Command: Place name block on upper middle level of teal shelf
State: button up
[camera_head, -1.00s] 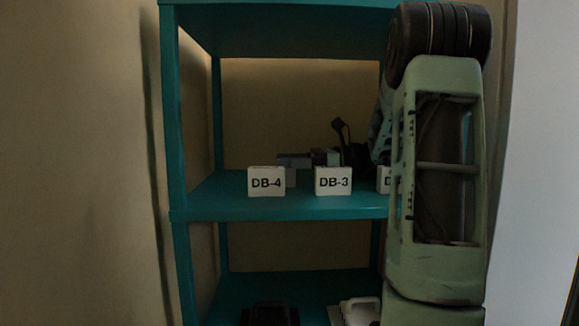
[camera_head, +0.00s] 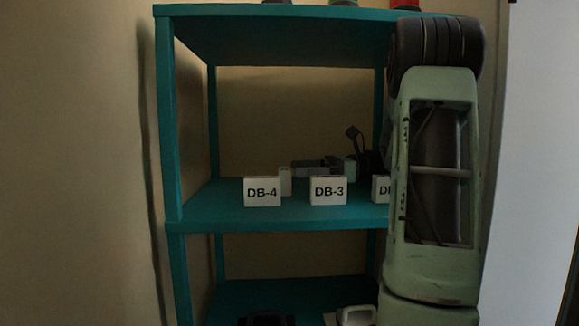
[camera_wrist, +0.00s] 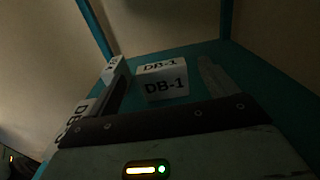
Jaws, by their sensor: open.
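White name blocks stand on the teal shelf's (camera_head: 230,217) upper middle level. Along the front edge in the head view are DB-4 (camera_head: 262,191), DB-3 (camera_head: 328,190) and one partly hidden by my arm (camera_head: 381,188). A plain white block side (camera_head: 285,181) shows behind DB-4. In the wrist view, a block marked DB-1 (camera_wrist: 163,82) stands upright on the teal surface, at the open fingertips. My gripper (camera_wrist: 160,70) is open, its dark left finger and grey right finger apart on either side. In the head view my gripper (camera_head: 312,168) is small and dark above the board.
Two more labelled blocks, (camera_wrist: 113,70) and (camera_wrist: 75,125), stand left of my fingers. A shelf post (camera_head: 212,120) rises at the back left. A lower level holds a dark object (camera_head: 268,319) and a white object (camera_head: 356,315). The board's left part is clear.

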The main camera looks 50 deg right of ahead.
jog(key=shift+v, duration=1.5)
